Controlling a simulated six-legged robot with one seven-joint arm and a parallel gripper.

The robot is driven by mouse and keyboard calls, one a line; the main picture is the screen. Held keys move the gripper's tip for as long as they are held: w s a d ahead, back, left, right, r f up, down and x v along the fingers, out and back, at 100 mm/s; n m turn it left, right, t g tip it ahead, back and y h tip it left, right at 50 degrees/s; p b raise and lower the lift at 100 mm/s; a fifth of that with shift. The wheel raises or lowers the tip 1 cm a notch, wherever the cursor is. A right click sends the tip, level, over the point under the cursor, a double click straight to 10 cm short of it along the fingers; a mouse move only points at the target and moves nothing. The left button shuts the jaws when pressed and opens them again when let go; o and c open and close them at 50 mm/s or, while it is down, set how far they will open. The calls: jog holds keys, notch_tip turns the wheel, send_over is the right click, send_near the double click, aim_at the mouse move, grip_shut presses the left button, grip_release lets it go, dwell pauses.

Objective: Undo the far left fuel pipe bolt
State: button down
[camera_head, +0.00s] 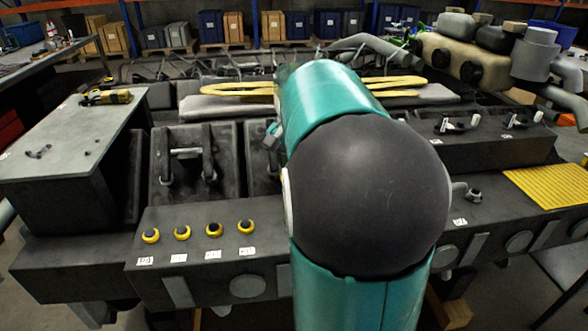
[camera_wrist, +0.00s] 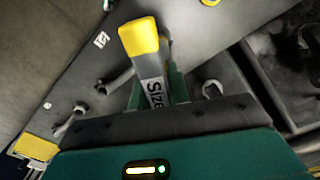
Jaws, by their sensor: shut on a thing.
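My gripper (camera_wrist: 157,86) is shut on a tool in the wrist view. The tool (camera_wrist: 139,40) has a grey shaft marked "Size" and a yellow end that points away from me. Short grey pipe ends with nut-like tips stand along the dark engine side: one left of the tool (camera_wrist: 113,82), one farther left (camera_wrist: 68,122), one at right (camera_wrist: 212,89). In the head view one such end (camera_head: 474,194) shows right of my arm. My arm hides the middle of the engine and my gripper there. I cannot tell which is the far left fuel pipe bolt.
Several yellow-ringed knobs (camera_head: 182,232) line the front ledge above white labels. A grey bench top (camera_head: 75,140) at left holds a yellow tool (camera_head: 106,97) and small parts. A yellow ribbed mat (camera_head: 548,183) lies at right. Yellow straps (camera_head: 400,82) lie behind.

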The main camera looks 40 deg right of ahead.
jog(key=m, duration=0.5)
jog(key=shift+m, duration=0.4)
jog(key=m, duration=0.5)
jog(key=shift+m, duration=0.3)
jog(key=m, duration=0.3)
jog(key=shift+m, duration=2.3)
jog(key=shift+f, duration=0.1)
